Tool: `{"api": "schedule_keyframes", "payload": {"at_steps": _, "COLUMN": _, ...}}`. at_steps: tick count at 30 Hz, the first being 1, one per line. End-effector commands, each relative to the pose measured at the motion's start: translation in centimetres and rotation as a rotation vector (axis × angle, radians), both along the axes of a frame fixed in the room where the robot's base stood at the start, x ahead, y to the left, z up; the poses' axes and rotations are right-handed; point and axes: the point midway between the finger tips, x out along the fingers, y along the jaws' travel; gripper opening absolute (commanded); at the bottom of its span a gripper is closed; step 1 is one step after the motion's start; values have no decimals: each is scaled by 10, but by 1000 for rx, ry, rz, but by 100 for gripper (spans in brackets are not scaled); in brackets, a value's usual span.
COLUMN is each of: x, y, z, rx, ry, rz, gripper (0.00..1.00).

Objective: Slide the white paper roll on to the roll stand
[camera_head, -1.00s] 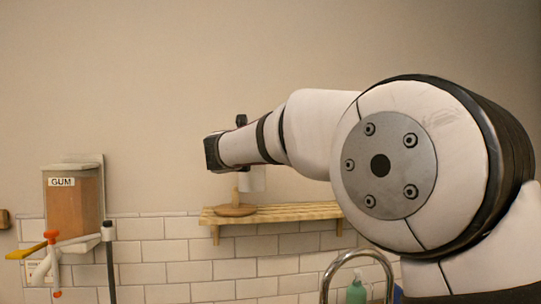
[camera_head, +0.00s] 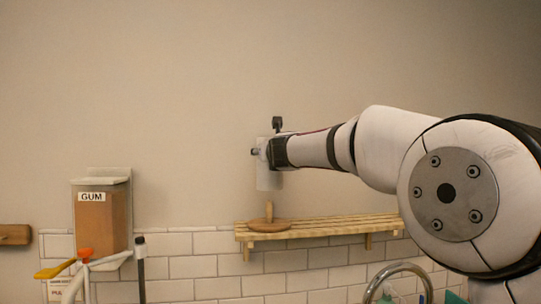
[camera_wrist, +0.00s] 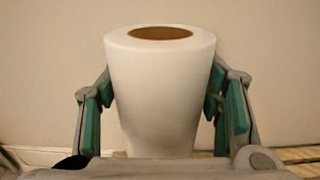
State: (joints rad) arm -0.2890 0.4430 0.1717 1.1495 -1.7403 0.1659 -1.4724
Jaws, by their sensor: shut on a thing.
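The white paper roll (camera_head: 269,177) is upright in my gripper (camera_head: 264,150). In the wrist view the roll (camera_wrist: 160,95) stands between the two green-padded fingers (camera_wrist: 160,100), with its brown core opening at the top. My gripper is shut on the roll's sides. The roll stand (camera_head: 268,225), a round wooden base with a short upright peg, sits on the slatted shelf. In the head view the roll's lower end is just above the peg, roughly in line with it, with a small gap. Depth between them is hard to tell. The roll's bottom opening is hidden.
The slatted wooden shelf (camera_head: 340,227) is fixed to the wall, with bare slats right of the stand. A GUM dispenser (camera_head: 102,215) hangs at the left. A tap (camera_head: 400,268) and green bottle (camera_head: 455,297) are below right. The wall above the shelf is clear.

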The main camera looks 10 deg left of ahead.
Motion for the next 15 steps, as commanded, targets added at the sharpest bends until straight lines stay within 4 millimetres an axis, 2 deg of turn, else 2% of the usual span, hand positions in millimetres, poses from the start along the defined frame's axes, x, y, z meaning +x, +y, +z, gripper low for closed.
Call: {"api": "schedule_keyframes", "payload": {"at_steps": 15, "x": 0, "y": 0, "z": -21, "rx": -2, "ry": -2, "rz": 0, "gripper": 30}}
